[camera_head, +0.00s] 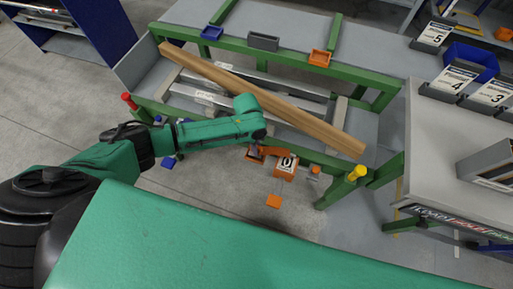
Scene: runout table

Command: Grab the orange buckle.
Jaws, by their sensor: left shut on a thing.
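My left arm reaches in from the left to the near green rail of the runout table. My left gripper (254,155) points down just in front of that rail, partly hidden under my wrist. It is shut on the orange buckle (274,152), at the buckle's left end. The buckle's right side meets an orange block with a white "0" label (286,166). Whether they are one piece is not clear. An orange tab (274,201) shows below them. My right gripper is not in view.
A long wooden beam (290,107) lies diagonally across the table. Blue (212,32), grey (263,42) and orange (320,58) holders sit on the far rail. Red (129,101) and yellow (357,172) knobs stand at the near corners. A grey bench with numbered bins is at right.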

